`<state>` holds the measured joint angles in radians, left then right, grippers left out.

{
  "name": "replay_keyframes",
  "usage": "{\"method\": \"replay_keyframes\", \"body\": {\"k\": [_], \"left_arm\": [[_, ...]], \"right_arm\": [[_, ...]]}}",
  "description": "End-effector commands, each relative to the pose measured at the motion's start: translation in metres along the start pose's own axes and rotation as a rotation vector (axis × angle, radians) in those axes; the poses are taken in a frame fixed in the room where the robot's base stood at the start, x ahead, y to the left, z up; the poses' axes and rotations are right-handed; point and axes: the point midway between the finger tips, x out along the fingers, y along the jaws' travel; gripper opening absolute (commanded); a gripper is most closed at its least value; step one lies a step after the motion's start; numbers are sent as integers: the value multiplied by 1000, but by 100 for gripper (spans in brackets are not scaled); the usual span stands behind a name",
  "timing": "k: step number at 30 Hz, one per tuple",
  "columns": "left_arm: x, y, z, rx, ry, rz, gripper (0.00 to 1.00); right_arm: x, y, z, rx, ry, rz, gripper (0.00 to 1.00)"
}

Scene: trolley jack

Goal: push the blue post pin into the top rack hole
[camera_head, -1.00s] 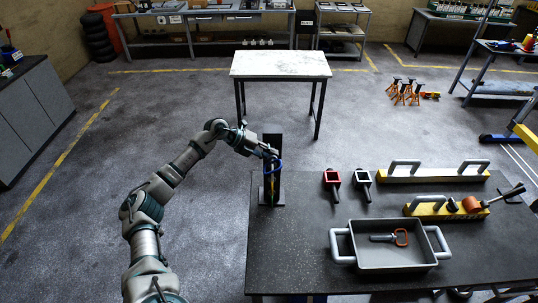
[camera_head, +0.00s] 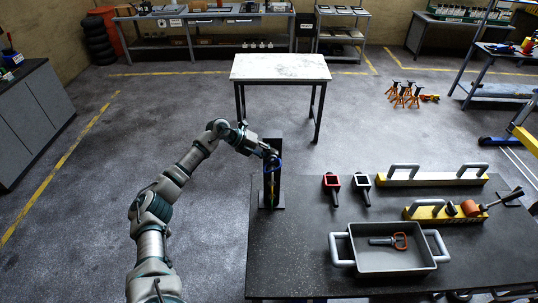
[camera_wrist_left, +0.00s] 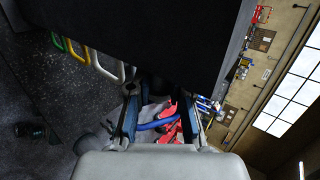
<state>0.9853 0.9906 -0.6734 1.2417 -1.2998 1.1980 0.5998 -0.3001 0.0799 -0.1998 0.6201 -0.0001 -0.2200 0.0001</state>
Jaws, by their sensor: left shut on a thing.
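The black upright rack (camera_head: 273,143) stands on a flat foot at the left end of the dark table. My left gripper (camera_head: 272,160) is at the upper part of the rack, shut on the blue post pin (camera_head: 277,167). In the left wrist view, the blue pin (camera_wrist_left: 158,123) shows as a curved blue bar between the two fingers, close to the large black plate of the rack (camera_wrist_left: 150,35). The pin's tip and the top hole are hidden, so I cannot tell whether it is in the hole. A yellow piece (camera_head: 268,185) shows lower on the rack. My right gripper is out of view.
A red-framed tool (camera_head: 331,182) and a grey-framed one (camera_head: 361,181) lie right of the rack. Yellow bars with handles (camera_head: 432,180) lie behind. The table's front left is clear.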

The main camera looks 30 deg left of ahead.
Motion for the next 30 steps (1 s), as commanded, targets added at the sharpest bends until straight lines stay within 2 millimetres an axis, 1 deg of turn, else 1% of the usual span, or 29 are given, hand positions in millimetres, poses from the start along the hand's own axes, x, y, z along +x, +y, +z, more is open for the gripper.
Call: {"method": "replay_keyframes", "body": {"k": [13, 14, 15, 17, 26, 29, 30], "left_arm": [[0, -1, 11, 0, -1, -2, 0], [0, -1, 11, 1, -1, -2, 24], [0, -1, 11, 1, -1, -1, 34], [1, 0, 11, 1, -1, -1, 49], [0, 1, 11, -1, 0, 1, 49], [-7, 1, 12, -1, -2, 1, 49], [-13, 2, 12, -1, -3, 2, 49]], "right_arm": [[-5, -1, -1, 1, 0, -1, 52], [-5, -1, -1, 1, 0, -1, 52], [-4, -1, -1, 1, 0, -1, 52], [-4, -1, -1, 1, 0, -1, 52], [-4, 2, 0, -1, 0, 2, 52], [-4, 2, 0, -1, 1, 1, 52], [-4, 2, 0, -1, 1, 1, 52]]}}
